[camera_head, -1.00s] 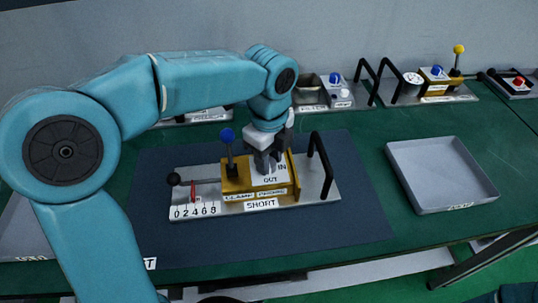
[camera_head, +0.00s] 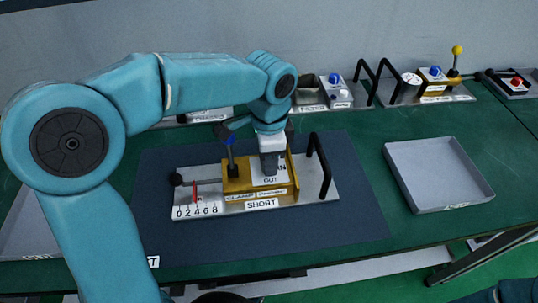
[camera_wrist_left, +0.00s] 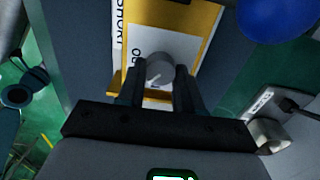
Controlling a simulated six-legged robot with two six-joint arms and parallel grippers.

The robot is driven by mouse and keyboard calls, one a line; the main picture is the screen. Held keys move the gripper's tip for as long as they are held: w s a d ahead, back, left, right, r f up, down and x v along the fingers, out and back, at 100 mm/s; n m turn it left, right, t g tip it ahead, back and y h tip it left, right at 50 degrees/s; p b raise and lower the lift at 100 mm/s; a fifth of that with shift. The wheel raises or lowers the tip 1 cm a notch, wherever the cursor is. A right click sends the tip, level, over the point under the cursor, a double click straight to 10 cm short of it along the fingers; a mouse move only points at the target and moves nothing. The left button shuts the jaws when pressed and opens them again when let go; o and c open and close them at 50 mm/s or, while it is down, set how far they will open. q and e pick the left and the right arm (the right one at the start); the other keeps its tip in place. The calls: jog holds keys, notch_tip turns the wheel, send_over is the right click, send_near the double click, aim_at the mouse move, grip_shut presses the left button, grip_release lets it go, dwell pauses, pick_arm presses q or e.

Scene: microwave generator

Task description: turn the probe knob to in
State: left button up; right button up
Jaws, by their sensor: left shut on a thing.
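The probe knob (camera_wrist_left: 159,68) is a small grey round knob on a white label plate (camera_wrist_left: 138,45) in the left wrist view. My left gripper (camera_wrist_left: 160,80) is shut on it, with one dark finger on each side. In the head view my left gripper (camera_head: 269,168) points down onto the gold block (camera_head: 237,186) of the fixture marked SHORT and hides the knob. The word OUT shows in front of the gripper; the IN label is mostly covered. My right gripper is not in view.
A blue-topped lever (camera_head: 230,144) stands left of the gripper and a black handle (camera_head: 320,165) to its right. A scale with a red pointer (camera_head: 195,191) is at the fixture's left. An empty grey tray (camera_head: 438,174) lies right. Other fixtures line the back.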

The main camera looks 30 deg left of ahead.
pick_arm(q)
jog(key=n, duration=0.3)
jog(key=shift+n, duration=2.2)
jog(key=o, duration=1)
jog(key=shift+o, duration=0.2)
jog(key=shift+r, duration=0.1)
notch_tip(320, 180, up, 16)
jog(key=p, duration=0.2)
jog(key=shift+r, duration=0.15)
jog(key=shift+s, duration=0.1)
